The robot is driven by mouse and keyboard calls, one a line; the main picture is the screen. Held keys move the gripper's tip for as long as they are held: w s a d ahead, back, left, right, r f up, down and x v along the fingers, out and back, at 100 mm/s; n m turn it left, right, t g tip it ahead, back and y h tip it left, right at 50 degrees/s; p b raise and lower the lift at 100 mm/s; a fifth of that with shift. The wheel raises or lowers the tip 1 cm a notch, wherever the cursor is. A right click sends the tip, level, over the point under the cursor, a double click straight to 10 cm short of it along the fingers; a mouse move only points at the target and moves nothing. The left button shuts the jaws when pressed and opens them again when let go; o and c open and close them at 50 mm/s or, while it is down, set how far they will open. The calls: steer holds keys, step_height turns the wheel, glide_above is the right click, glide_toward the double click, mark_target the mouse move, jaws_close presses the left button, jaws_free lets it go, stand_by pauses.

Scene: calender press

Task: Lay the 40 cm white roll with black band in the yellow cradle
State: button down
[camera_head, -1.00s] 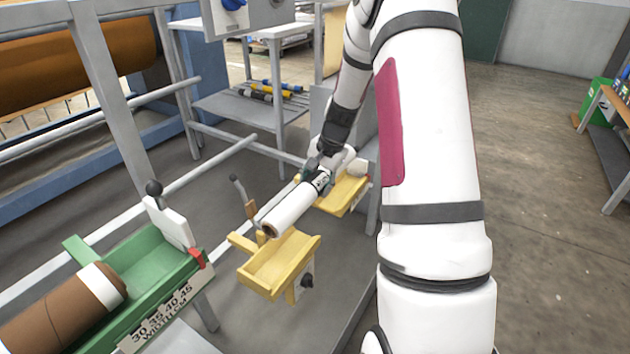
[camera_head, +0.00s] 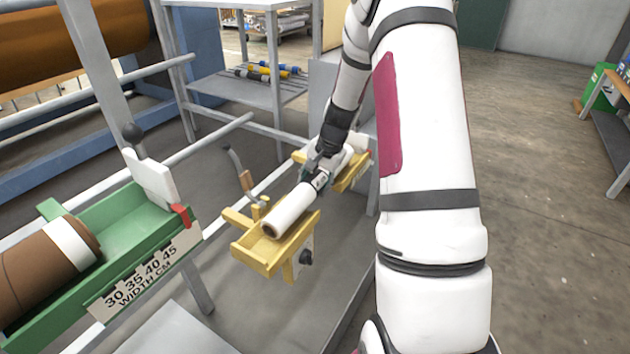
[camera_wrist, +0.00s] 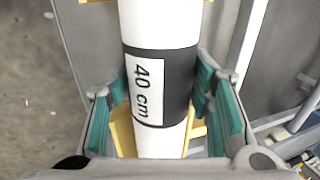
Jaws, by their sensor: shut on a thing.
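The white roll (camera_head: 290,211) has a black band marked "40 cm", which shows in the wrist view (camera_wrist: 158,85). My gripper (camera_head: 321,178) is shut around the band, with a teal pad on each side in the wrist view (camera_wrist: 170,105). The yellow cradle has a near trough (camera_head: 262,262) and a far trough (camera_head: 352,178). The roll lies lengthwise along the line of the two troughs. Its near end is over or in the near trough; I cannot tell whether it touches. The far end of the roll is hidden by my gripper.
A green trough (camera_head: 128,235) with a width scale holds a brown roll (camera_head: 40,268) at the left. A hand lever (camera_head: 238,168) stands left of the cradle. A grey shelf (camera_head: 250,92) with several small rolls is behind. Open floor lies at the right.

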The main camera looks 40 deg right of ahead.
steer(key=shift+f+b, duration=0.3)
steer(key=shift+f, duration=0.15)
stand_by(0.5)
steer(key=c, duration=0.7)
jaws_free()
steer(key=v, duration=1.2)
